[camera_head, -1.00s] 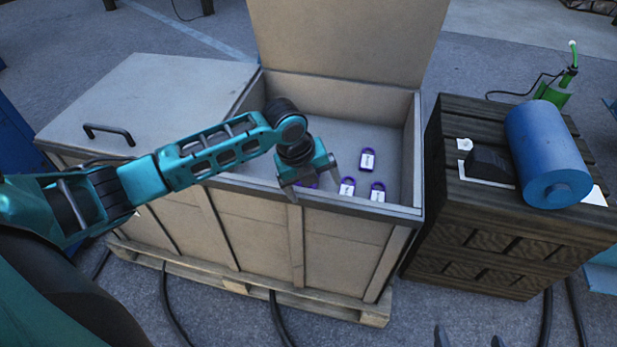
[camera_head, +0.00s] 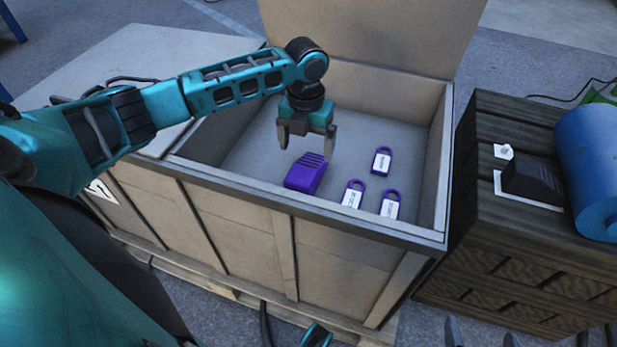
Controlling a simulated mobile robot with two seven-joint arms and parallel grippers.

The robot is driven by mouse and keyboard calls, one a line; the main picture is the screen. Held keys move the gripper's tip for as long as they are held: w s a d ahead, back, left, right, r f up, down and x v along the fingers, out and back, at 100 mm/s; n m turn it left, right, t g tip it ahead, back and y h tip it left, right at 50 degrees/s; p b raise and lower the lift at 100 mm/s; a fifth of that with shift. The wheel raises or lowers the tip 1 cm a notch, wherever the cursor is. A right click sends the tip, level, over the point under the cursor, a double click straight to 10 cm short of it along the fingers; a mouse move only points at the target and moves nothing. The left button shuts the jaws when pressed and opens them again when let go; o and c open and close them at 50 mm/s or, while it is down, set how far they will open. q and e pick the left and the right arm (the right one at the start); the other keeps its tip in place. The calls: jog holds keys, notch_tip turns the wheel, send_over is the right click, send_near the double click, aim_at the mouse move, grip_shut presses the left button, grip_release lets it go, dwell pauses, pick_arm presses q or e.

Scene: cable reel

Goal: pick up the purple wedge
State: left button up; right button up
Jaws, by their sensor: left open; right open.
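The purple wedge (camera_head: 305,174) lies on the floor of the open crate (camera_head: 330,222), toward its left side, with its ribbed end facing back right. My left gripper (camera_head: 307,151) points down just above and behind the wedge in the picture. Its two fingers are spread and empty, and I see no contact with the wedge. My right gripper (camera_head: 482,335) shows only as fingertips at the bottom edge, apart and with nothing visible between them.
Several purple-and-white tags (camera_head: 381,161) lie right of the wedge in the crate. The crate's walls surround it and its raised lid (camera_head: 375,35) stands behind. A dark wooden crate (camera_head: 480,200) at right holds a black wedge-shaped block (camera_head: 533,180) and a blue cylinder (camera_head: 590,170).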

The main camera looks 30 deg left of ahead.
aim_at(307, 165)
pick_arm(q)
notch_tip(307, 165, down, 4)
jog(key=shift+w+r+b, duration=0.1)
jog(key=shift+b, duration=0.45)
jog(key=f, duration=0.1)
jog(key=f+b, duration=0.1)
jog(key=f, duration=0.1)
jog(key=shift+w+a+f+b, duration=0.3)
jog(key=shift+w+f+b, duration=0.05)
jog(key=shift+b, duration=0.05)
jog(key=shift+f, duration=0.35)
jog(key=c, duration=1.5)
jog(key=shift+r, duration=0.1)
notch_tip(307, 165, up, 20)
jog(key=p, duration=0.6)
